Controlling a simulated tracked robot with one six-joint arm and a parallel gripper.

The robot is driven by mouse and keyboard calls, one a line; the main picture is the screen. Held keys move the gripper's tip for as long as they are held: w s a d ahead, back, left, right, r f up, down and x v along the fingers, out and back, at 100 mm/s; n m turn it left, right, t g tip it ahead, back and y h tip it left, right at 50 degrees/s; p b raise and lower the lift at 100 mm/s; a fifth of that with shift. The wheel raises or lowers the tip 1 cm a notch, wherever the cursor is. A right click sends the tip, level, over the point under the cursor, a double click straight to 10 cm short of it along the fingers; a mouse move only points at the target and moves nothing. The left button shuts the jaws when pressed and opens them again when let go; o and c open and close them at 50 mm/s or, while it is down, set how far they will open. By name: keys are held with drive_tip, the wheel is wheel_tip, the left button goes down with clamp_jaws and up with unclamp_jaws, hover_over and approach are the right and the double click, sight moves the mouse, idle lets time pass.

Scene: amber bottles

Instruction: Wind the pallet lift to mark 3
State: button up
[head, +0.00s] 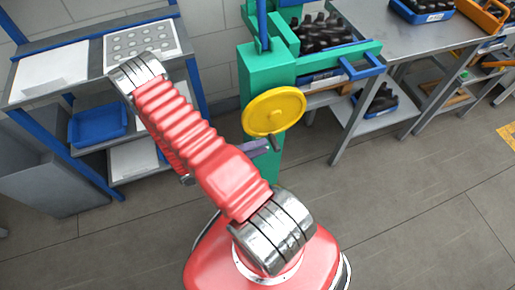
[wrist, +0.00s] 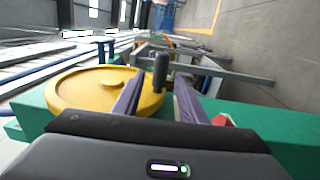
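The pallet lift is a green post (head: 252,80) with a yellow handwheel (head: 273,108) on its front. A dark crank handle (head: 276,143) sticks out from the wheel's lower rim. In the wrist view the wheel (wrist: 85,90) lies left of centre, and its black handle (wrist: 160,72) stands between the two purple fingers. My gripper (wrist: 158,100) is open, with a gap on each side of the handle. In the head view my gripper (head: 258,148) is beside the handle, partly hidden by my red arm. No mark numbers are readable.
A steel table (head: 400,45) stands right, with a blue bin (head: 425,12) and an orange crate (head: 487,15). A blue-framed shelf (head: 90,45) stands left. The floor (head: 430,200) at right is clear.

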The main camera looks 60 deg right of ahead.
drive_tip(key=v, duration=1.4)
idle(0.4)
drive_tip(key=a+r+n+t+y, duration=0.2)
drive_tip(key=a+r+t+y, duration=0.3)
drive_tip(key=r, duration=0.7)
drive_tip(key=s+a+r+n+t+y, duration=0.1)
drive_tip(key=a+r+t+y, duration=0.4)
drive_tip(key=r, duration=0.7)
drive_tip(key=s+a+r+n+t+y, duration=0.1)
drive_tip(key=a+r+n+t+y, duration=0.3)
drive_tip(key=r, duration=0.9)
drive_tip(key=shift+a+t+y, duration=0.6)
drive_tip(key=shift+a+t, duration=0.3)
drive_tip(key=shift+t, duration=0.2)
